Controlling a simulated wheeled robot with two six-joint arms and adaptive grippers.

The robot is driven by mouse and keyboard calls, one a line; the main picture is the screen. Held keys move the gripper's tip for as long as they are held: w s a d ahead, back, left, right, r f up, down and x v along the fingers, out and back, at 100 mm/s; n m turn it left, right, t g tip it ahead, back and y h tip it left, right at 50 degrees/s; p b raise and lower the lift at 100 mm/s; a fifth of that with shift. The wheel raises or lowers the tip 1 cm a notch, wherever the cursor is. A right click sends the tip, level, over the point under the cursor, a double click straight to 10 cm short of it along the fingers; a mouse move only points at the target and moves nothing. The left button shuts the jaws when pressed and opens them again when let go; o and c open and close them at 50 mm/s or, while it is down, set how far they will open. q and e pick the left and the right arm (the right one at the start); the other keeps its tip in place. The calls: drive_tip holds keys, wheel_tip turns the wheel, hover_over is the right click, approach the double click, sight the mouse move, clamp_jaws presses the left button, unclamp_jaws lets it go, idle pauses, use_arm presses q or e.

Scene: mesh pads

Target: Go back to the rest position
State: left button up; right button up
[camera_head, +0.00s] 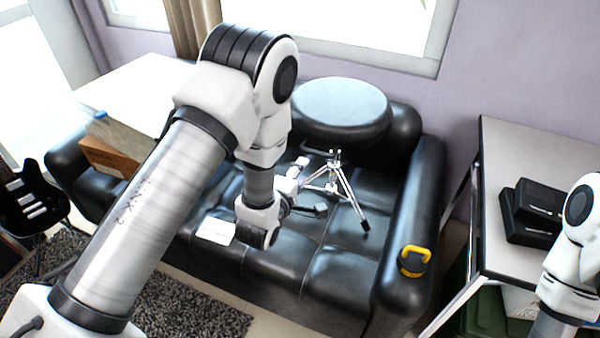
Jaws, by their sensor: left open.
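My left gripper (310,186) is over the black sofa seat, with its fingers apart and nothing seen between them. The fingers are small in the picture, and part of the hand is hidden by my own wrist. A large round pad (342,103) with a grey top and black rim lies at the back of the sofa, behind and above the gripper. My right arm shows at the right edge, but its gripper is out of the picture.
A chrome tripod stand (337,180) is on the black sofa (345,275), close to my left gripper. A white sheet (215,230) lies left of my wrist. A yellow-handled item (413,260) is on the right armrest. Black boxes (535,210) sit on the right table (510,150). A guitar (32,200) stands left.

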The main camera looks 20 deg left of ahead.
idle(0.3)
use_arm(q)
drive_tip(key=s+a+f+m+g+y, duration=0.1)
drive_tip(key=s+a+f+m+g, duration=0.25)
drive_tip(key=s+f+g, duration=0.9)
drive_tip(key=s+f+m+g, duration=0.1)
drive_tip(key=s+f+m, duration=0.3)
drive_tip(key=s+m, duration=0.3)
drive_tip(key=s+f+m+g, duration=0.2)
drive_tip(key=s+f+m, duration=0.2)
drive_tip(key=s, duration=1)
drive_tip(key=m, duration=0.2)
drive_tip(key=shift+s+a+f+m+h+p, duration=0.2)
drive_tip(key=shift+a+m+h+p, duration=0.1)
drive_tip(key=shift+m+p, duration=0.1)
